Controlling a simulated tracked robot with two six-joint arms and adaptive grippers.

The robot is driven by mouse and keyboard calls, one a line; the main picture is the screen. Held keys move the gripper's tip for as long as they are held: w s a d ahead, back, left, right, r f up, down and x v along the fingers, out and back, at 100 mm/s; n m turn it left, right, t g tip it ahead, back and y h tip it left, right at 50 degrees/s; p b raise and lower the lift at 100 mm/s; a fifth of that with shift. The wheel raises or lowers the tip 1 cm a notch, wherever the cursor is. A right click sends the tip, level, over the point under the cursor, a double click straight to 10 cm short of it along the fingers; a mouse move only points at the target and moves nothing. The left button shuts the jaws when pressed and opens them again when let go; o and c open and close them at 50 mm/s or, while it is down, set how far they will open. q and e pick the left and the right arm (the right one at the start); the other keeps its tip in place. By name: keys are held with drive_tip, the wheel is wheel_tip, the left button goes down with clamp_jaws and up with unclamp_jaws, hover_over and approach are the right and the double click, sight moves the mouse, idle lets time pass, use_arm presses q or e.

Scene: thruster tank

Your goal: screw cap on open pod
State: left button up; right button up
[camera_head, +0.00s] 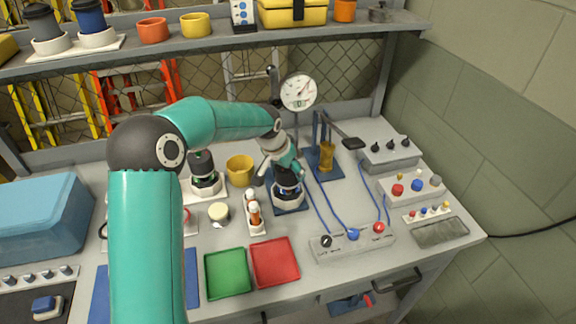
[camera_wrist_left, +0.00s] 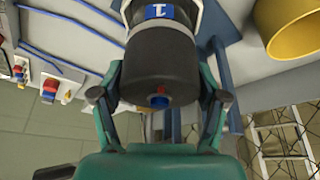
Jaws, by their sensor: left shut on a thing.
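My left gripper (camera_head: 285,172) reaches down from above at the middle of the bench. It is shut on a dark cap (camera_wrist_left: 152,72), with one finger on each side of it in the left wrist view. A pod with a white band and a blue label marked 1 (camera_wrist_left: 160,12) lies directly against the cap in that view. I cannot tell whether the cap's thread is engaged. My right gripper is not in view.
Another dark-topped pod (camera_head: 203,165) stands to the left, beside a yellow cup (camera_head: 240,170). A gauge (camera_head: 298,92) stands behind. A switch box (camera_head: 352,243) with blue cables is to the right. Green (camera_head: 228,272) and red (camera_head: 275,262) trays lie in front.

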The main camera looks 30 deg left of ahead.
use_arm(q)
drive_tip(key=shift+r+m+h+p, duration=0.1)
drive_tip(key=shift+m+h+p, duration=0.6)
drive_tip(key=shift+m, duration=0.5)
drive_tip(key=m+h, duration=0.1)
drive_tip(key=m, duration=0.3)
drive_tip(key=shift+g, duration=0.3)
drive_tip(key=o, duration=1.1)
